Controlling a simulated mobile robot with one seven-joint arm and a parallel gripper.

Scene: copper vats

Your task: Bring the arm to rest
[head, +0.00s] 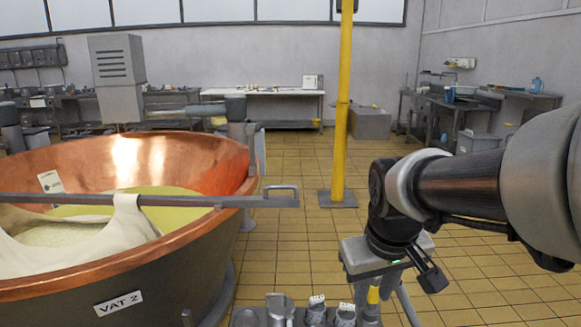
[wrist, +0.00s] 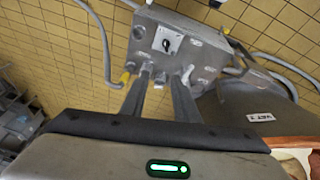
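My arm (head: 470,185) reaches in from the right in the head view and bends down at the wrist. My gripper (head: 384,268) hangs below it, to the right of the copper vat, pointing down. In the wrist view my gripper (wrist: 162,76) shows two grey fingers with a gap between them and nothing held. Beyond the fingertips is a grey metal box (wrist: 200,52) with a dial on its face. I cannot tell whether the fingers touch it.
The copper vat (head: 170,265), labelled VAT 2, fills the left; a cloth (head: 120,232) hangs over its bar (head: 240,201). A yellow post (head: 342,110) rises behind my arm. Tiled floor is clear between vat and post.

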